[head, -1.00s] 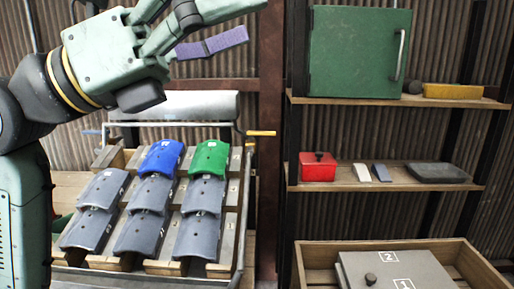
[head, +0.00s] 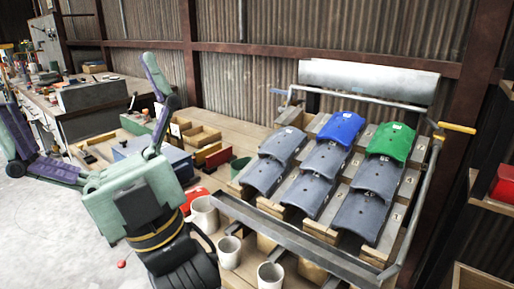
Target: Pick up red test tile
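My gripper (head: 80,88) is at the left, its two green fingers with purple pads spread wide apart and nothing between them. A red object (head: 194,199), partly hidden by my gripper's body and the pots, shows low on the bench; I cannot tell whether it is the red test tile. The sloped rack (head: 417,190) at the right holds curved tiles: a blue tile (head: 341,128) and a green tile (head: 391,142) in the top row, with several grey tiles (head: 362,213) around them. No red tile shows on the rack. My gripper is well left of the rack.
Pale pots (head: 270,277) stand in front of the rack. A metal rail (head: 290,237) runs along its lower front, and a yellow-handled bar (head: 456,127) is at its right. Wooden bins (head: 202,136) and a blue box (head: 165,160) are on the bench. Open floor (head: 60,240) lies lower left.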

